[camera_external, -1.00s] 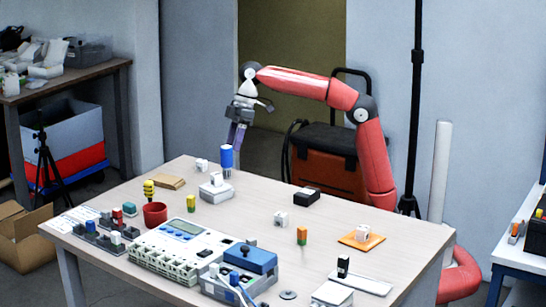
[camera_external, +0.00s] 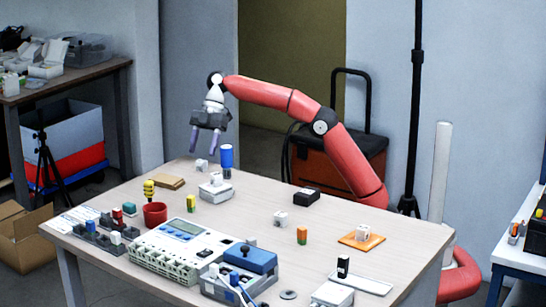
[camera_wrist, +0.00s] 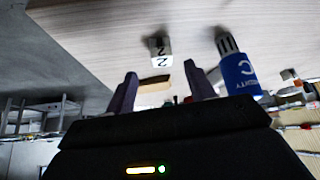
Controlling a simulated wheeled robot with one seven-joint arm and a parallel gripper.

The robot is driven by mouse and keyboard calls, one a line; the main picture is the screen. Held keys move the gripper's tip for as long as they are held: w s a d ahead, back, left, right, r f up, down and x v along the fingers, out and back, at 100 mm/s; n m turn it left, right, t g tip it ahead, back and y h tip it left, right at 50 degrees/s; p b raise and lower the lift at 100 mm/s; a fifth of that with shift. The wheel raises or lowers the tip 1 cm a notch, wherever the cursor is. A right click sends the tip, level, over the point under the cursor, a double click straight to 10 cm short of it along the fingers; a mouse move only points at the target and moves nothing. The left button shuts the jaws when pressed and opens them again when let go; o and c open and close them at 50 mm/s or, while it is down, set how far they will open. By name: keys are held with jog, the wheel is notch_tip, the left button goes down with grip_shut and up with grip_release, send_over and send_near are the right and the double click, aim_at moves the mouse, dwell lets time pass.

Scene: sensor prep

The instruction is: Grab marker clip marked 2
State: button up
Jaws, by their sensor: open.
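The marker clip marked 2 (camera_wrist: 160,50) is a small white block with a dark "2" on its faces, in the upper middle of the wrist view. In the external view a small white block (camera_external: 201,165) stands near the table's far left corner; its marking is too small to read there, but its place fits. My gripper (camera_external: 204,150) is open and empty above and close to that block. In the wrist view my gripper (camera_wrist: 160,70) has its two purple fingers spread, with the clip beyond and between the tips, not visibly touched.
The table's far edge is close.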

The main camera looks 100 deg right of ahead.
aim_at(202, 160)
jog(key=x, duration=0.3)
jog(key=shift+s+a+f, duration=0.1)
jog(key=shift+s+f, duration=0.1)
jog(key=shift+f, duration=0.15)
jog(key=c, duration=1.1)
jog(key=shift+r, duration=0.1)
